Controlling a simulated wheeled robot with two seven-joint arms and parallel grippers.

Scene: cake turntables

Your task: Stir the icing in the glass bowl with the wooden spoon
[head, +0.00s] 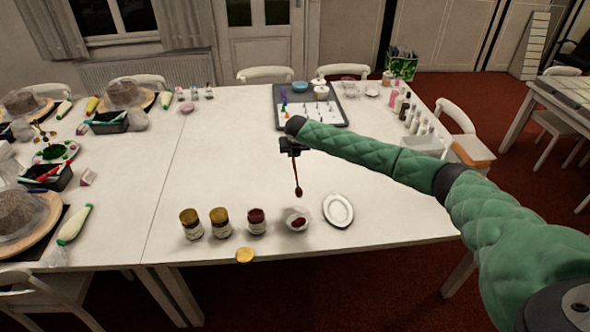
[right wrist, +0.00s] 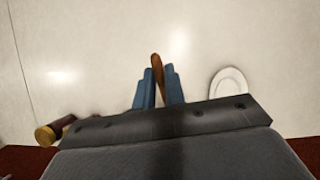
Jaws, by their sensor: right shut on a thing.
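The wooden spoon (head: 298,180) hangs upright, bowl end down, from my right gripper (head: 291,148), which is shut on its handle. The spoon's lower end looks dark red. In the right wrist view the spoon's handle (right wrist: 158,75) stands between the blue fingers of the right gripper (right wrist: 158,88). The glass bowl (head: 291,213) sits on the table near its front edge, with dark red icing (head: 299,223) in it. The spoon's tip is above and behind the bowl in the head view, apart from it. My left gripper is not in view.
A white oval plate (head: 338,210) lies right of the bowl. Jars (head: 220,223) stand to its left, and a gold lid (head: 245,255) lies at the front edge. A dark tray (head: 340,122) is behind the gripper. The table's middle (head: 220,160) is clear.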

